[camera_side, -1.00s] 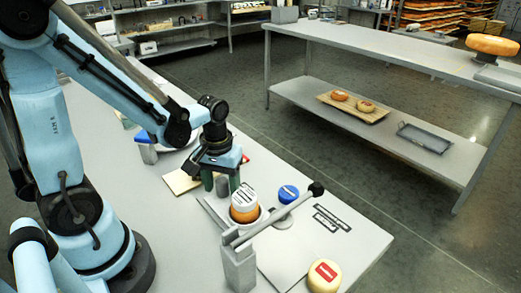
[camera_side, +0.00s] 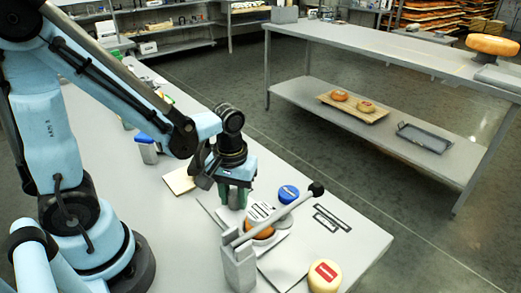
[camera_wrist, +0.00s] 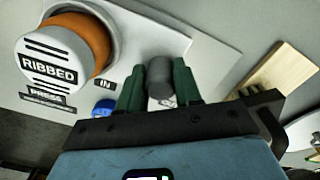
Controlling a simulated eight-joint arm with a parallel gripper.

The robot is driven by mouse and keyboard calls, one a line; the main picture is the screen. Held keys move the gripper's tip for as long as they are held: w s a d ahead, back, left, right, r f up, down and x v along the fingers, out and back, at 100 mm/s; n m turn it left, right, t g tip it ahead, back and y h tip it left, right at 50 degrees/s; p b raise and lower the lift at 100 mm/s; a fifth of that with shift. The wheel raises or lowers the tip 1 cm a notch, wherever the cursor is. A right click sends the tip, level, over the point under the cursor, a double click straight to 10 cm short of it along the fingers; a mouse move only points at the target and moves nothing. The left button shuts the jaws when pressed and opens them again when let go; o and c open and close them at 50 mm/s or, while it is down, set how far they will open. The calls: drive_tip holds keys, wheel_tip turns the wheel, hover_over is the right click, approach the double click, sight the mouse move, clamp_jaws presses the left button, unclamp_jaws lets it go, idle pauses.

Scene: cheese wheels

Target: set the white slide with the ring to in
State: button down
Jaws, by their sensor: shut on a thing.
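The white slide (camera_wrist: 158,38) carries a ring around an orange wheel with a white top marked RIBBED (camera_wrist: 52,62). In the side view, the wheel (camera_side: 261,222) sits partly behind a slanted lever. The word IN is printed beside the ring in the wrist view. A short grey knob (camera_wrist: 160,82) stands at the slide's end, between my green fingers. My gripper (camera_side: 235,200) points down and is shut on this knob; it also shows in the wrist view (camera_wrist: 160,88). The fingers hide the knob in the side view.
A grey post (camera_side: 239,265) bears the slanted lever with a black ball (camera_side: 316,189), close to the wheel. A blue-topped piece (camera_side: 289,192) stands behind it. A red-labelled pale wheel (camera_side: 324,276) is at the front right. A wooden board (camera_side: 179,181) lies to the left.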

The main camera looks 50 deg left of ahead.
sight(252, 205)
drive_tip(key=d, duration=0.6)
drive_tip(key=shift+d, duration=0.3)
drive_tip(key=c, duration=0.8)
unclamp_jaws()
drive_tip(key=shift+a, duration=0.1)
drive_tip(key=shift+r, duration=6.05)
